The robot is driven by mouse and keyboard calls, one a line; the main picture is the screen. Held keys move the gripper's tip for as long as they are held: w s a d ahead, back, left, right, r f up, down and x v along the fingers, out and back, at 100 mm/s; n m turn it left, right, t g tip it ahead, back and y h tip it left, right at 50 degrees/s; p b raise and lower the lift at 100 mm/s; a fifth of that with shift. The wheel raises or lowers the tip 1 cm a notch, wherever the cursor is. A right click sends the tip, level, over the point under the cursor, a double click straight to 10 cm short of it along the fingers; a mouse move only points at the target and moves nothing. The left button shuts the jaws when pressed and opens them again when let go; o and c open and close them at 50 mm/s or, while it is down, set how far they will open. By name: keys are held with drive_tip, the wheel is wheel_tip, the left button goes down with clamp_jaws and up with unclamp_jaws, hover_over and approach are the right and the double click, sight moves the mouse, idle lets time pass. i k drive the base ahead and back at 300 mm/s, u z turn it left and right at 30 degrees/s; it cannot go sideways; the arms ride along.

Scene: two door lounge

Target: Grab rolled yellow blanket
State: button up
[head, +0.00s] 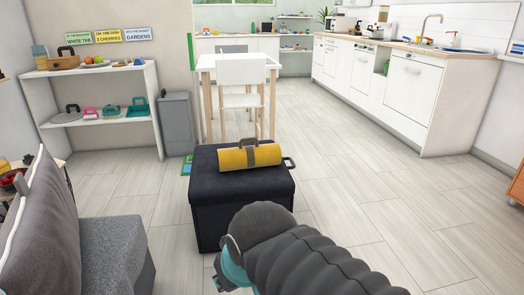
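The rolled yellow blanket (233,159) lies on its side on top of a dark ottoman (215,183), in the middle of the head view. A grey-brown strap with a handle (248,146) goes around it and stands up above the roll. My arm comes in from the bottom right, with a dark ribbed sleeve and a teal part near the front of the ottoman. It is apart from the blanket in the picture. My gripper's fingers cannot be made out; they are hidden behind the arm or below the picture edge.
A grey sofa (112,250) stands at the lower left. Behind are a white shelf (100,128), a grey bin (176,125) and a white table with a chair (241,75). The floor right of the ottoman is clear.

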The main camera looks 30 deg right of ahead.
sight(257, 156)
drive_tip(key=z, duration=0.85)
drive_tip(key=i, duration=0.85)
drive_tip(key=z, duration=0.95)
